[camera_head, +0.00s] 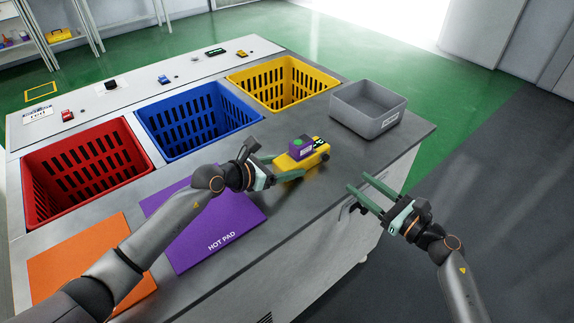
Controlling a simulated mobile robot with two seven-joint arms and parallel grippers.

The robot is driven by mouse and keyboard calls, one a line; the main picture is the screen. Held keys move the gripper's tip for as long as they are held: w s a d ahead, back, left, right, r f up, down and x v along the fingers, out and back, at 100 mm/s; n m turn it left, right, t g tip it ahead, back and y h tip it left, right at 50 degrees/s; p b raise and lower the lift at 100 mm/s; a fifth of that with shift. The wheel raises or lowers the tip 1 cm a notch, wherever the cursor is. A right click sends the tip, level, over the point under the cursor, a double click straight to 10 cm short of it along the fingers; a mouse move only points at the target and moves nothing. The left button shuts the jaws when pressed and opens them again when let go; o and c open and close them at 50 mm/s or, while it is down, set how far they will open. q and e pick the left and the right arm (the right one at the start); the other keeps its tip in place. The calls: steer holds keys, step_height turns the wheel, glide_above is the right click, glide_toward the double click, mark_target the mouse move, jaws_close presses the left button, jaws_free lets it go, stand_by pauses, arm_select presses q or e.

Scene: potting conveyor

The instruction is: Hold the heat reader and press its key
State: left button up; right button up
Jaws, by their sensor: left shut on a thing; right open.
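The heat reader (290,162) looks like a yellow block with a purple and dark box on top and a green spot on it. It sits over the grey counter, past the purple hot pad. My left gripper (272,165) is shut on the reader's near left side. I cannot tell whether the reader touches the counter. My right gripper (364,192) is open and empty, to the right of the reader and near the counter's front edge. The key is too small to tell for sure.
Red (140,160), blue (240,120) and yellow (330,78) baskets stand in a row behind. A grey bin (382,124) is at the right end. A purple hot pad (240,226) and an orange pad (62,252) lie in front. The counter's front right is clear.

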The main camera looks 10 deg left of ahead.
arm_select(q)
steer(key=c, duration=0.5)
arm_select(e)
jaws_close()
stand_by(1.4)
